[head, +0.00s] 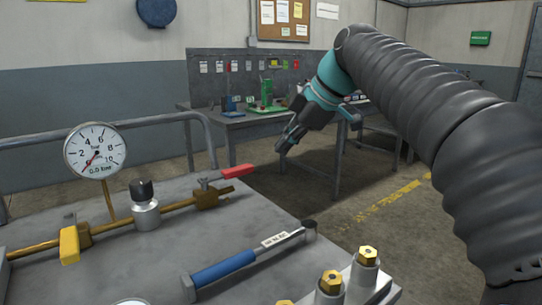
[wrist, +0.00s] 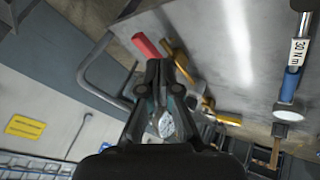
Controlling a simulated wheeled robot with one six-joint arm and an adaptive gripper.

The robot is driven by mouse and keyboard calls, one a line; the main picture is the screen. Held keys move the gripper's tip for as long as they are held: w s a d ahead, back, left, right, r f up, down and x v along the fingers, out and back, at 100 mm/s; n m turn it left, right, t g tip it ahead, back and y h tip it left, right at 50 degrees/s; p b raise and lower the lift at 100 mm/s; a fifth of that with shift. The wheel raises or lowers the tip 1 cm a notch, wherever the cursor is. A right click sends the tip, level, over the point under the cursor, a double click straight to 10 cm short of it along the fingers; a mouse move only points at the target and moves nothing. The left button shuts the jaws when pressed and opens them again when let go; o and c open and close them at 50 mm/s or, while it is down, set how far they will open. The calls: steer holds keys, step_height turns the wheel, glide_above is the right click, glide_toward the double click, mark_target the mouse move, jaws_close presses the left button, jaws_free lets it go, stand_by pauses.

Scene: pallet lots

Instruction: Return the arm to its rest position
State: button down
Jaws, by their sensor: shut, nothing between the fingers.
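My gripper (head: 284,146) is raised in the air in the head view, to the right of the grey worktop (head: 185,240) and above its level in the picture. Its fingers are shut with nothing between them, and they point down and to the left. In the wrist view my gripper (wrist: 160,66) shows from behind, fingertips together. My dark, ribbed arm reaches in from the right edge of the head view, bent at a teal joint.
The worktop carries a pressure gauge (head: 95,151), a brass pipe (head: 178,206) with a red lever (head: 238,171) and a yellow lever (head: 69,245), a blue-handled torque wrench (head: 222,269) and brass-topped fittings (head: 331,282). A bench (head: 240,121) stands behind. Floor between is clear.

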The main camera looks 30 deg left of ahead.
steer(key=shift+w+d+r, duration=0.1)
steer(key=shift+d+r, duration=0.25)
steer(key=shift+r, duration=0.2)
